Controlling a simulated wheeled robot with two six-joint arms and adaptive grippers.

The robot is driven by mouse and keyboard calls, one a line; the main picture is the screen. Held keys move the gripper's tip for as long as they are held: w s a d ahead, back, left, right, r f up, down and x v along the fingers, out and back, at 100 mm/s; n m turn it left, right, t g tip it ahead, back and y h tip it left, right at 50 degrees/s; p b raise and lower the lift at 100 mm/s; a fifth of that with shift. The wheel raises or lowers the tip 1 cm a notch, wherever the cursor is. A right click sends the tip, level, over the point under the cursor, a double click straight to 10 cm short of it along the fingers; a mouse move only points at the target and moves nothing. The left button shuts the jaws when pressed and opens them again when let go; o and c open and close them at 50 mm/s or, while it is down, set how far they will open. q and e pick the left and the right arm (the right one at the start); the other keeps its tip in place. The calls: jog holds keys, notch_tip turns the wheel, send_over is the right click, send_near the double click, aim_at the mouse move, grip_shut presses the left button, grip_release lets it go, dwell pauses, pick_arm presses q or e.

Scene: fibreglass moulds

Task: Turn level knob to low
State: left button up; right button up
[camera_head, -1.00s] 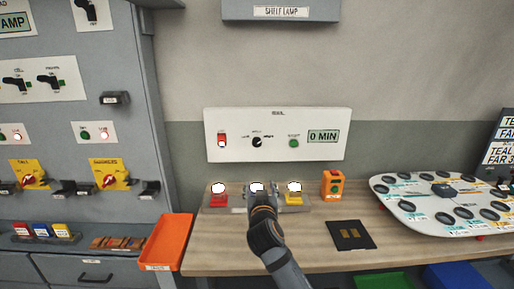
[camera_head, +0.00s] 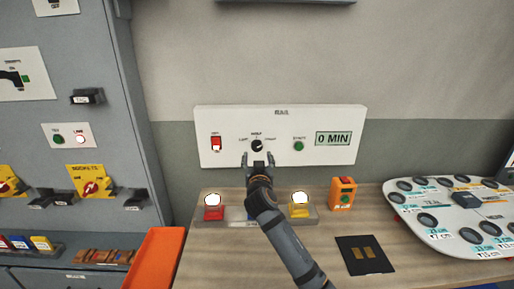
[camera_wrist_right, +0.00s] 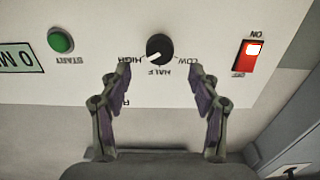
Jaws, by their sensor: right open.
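The black level knob (camera_head: 257,146) is on the white wall panel (camera_head: 180,0) marked LOW, HALF and HIGH. It also shows in the right wrist view (camera_wrist_right: 160,48), which sees the panel upside down. Its white pointer mark points towards the HIGH side there. My right gripper (camera_head: 258,159) is open and empty, just below the knob in the head view. In the right wrist view its two fingers (camera_wrist_right: 159,75) are spread to either side of the knob, apart from it. My left gripper is not in view.
The panel also carries a red switch (camera_head: 216,143), a green start button (camera_head: 299,146) and a display reading 0 MIN (camera_head: 333,138).

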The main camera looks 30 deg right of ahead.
aim_at(257, 148)
jog(key=p+x, duration=0.1)
jog(key=x, duration=0.4)
jog(key=shift+w+f, duration=0.1)
jog(key=shift+w, duration=0.05)
jog(key=shift+w+d, duration=0.2)
jog(key=shift+w, duration=0.1)
jog(key=shift+c, duration=0.2)
jog(key=c, duration=1.1)
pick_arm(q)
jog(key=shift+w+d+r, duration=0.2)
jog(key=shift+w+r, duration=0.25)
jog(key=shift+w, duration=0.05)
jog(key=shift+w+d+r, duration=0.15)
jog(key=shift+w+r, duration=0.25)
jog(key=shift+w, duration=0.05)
